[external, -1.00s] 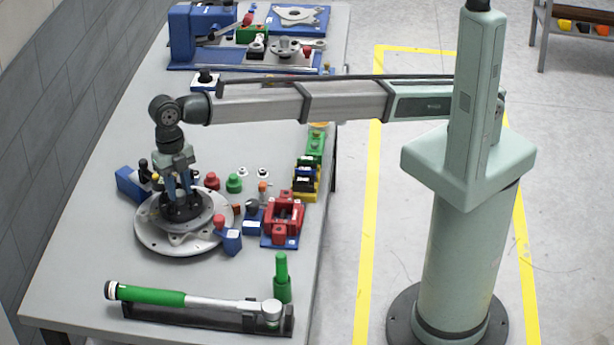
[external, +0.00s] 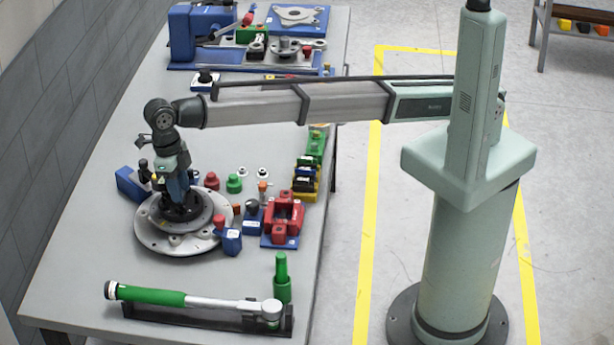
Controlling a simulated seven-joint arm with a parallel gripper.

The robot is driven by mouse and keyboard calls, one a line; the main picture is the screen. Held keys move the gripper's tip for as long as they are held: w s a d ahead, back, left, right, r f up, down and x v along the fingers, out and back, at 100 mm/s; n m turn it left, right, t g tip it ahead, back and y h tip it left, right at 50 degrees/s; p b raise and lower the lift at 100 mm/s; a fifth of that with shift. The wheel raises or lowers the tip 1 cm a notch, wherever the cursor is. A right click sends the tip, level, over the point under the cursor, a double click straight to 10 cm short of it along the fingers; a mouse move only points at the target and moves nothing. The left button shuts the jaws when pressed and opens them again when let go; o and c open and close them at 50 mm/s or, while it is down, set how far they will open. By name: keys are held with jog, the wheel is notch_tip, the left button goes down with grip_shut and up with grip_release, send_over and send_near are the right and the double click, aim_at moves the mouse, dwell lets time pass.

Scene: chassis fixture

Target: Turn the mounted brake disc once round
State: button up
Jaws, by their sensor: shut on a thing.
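The brake disc (external: 165,240) is a light grey round plate with holes round its rim, lying flat at the left of the bench. A dark raised hub (external: 181,212) stands at its middle. My gripper (external: 180,198) points straight down over the disc's centre, its blue fingers shut on the dark hub. The fingertips and the exact contact are partly hidden by the fingers and the dark hub.
Red, green and blue fixture parts (external: 284,219) crowd the disc's right and back sides. A green-handled torque wrench (external: 190,301) lies in a black tray in front, with a green upright part (external: 282,278) beside it. Blue fixtures (external: 245,50) stand at the bench's far end.

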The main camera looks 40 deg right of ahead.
jog(key=shift+w+d+n+t+h, duration=0.15)
jog(key=shift+d+n+h, duration=0.05)
jog(key=shift+n, duration=1.15)
jog(key=shift+w+d+n+t+h, duration=0.1)
jog(key=shift+d+n+t+h, duration=0.1)
jog(key=shift+n, duration=1.15)
jog(key=o, duration=0.6)
jog(key=shift+o, duration=0.5)
jog(key=shift+a, duration=0.15)
jog(key=shift+s+a, duration=0.1)
jog(key=shift+s, duration=0.05)
